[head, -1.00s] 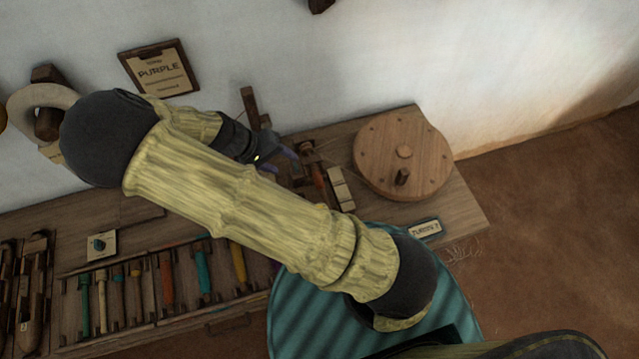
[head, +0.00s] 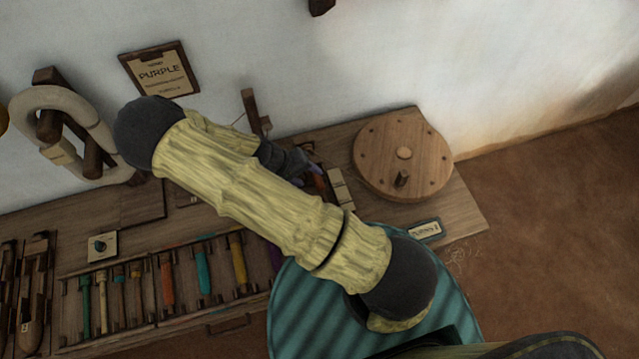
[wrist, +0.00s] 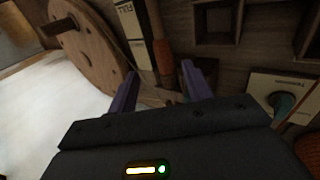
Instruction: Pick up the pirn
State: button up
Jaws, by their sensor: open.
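A slim orange-brown piece (wrist: 163,58) with a dark shaft lies ahead of and between my fingertips in the wrist view. It looks like a pirn on the winder, but I cannot be sure. In the head view an orange-brown piece (head: 317,182) shows just right of my gripper (head: 293,165). My gripper (wrist: 160,88) has its two purple fingers apart, with nothing clearly held. Several coloured pirns, among them a red one (head: 166,284), a teal one (head: 203,271) and a yellow one (head: 238,264), lie in the bench rack. My forearm hides part of the rack.
A large wooden wheel (head: 425,150) stands right of the gripper and is close in the wrist view (wrist: 88,48). Pale label blocks (head: 340,190) sit between. A PURPLE sign (head: 160,72) hangs on the wall. A small knob panel (head: 102,246) is on the bench left. A teal-striped round top (head: 295,315) is in front.

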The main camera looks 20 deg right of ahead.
aim_at(316, 182)
jog(key=shift+d+f, duration=0.15)
jog(key=shift+f, duration=0.05)
jog(key=shift+f, duration=0.1)
jog(key=x, duration=0.5)
jog(key=shift+f+p, duration=0.2)
jog(key=shift+p, duration=0.2)
jog(key=shift+a, duration=0.25)
jog(key=shift+c, duration=0.2)
jog(key=c, duration=1)
